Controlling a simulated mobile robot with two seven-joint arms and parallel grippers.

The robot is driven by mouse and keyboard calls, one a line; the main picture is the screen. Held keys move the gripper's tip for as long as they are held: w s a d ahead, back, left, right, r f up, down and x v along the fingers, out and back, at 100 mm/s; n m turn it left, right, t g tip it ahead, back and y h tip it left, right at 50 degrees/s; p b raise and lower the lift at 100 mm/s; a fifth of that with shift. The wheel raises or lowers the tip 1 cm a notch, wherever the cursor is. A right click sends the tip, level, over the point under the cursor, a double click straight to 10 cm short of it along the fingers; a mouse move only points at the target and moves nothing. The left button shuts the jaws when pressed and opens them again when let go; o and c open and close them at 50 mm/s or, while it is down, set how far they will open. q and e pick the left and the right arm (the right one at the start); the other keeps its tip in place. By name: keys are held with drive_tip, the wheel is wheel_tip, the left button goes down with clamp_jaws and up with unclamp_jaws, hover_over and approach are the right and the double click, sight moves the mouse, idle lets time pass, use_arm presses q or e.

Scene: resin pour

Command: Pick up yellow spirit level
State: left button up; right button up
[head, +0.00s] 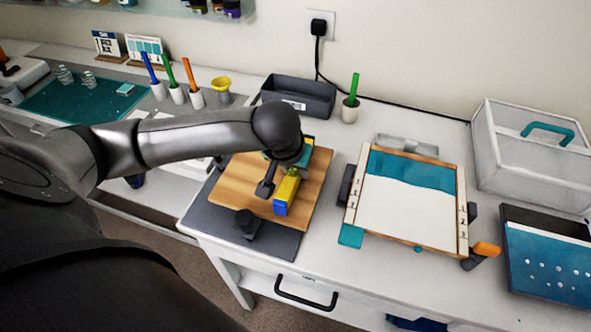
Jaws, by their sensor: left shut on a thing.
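The yellow spirit level (289,188) has a blue end facing me and sits over the wooden board (242,183). My left gripper (284,170) is shut on the spirit level, reaching in from the left and above. The arm's wrist hides part of the level's far end. I cannot tell whether the level touches the board or is just above it. My right gripper is not in view.
The board lies on a dark mat (275,242). A framed tray (408,204) with teal and white areas stands to the right, near a clear box (535,150). A dark bin (298,97) and a cup with a green stick (350,108) stand behind.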

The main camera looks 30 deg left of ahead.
use_arm(q)
clamp_jaws()
drive_tip(key=shift+r, duration=0.15)
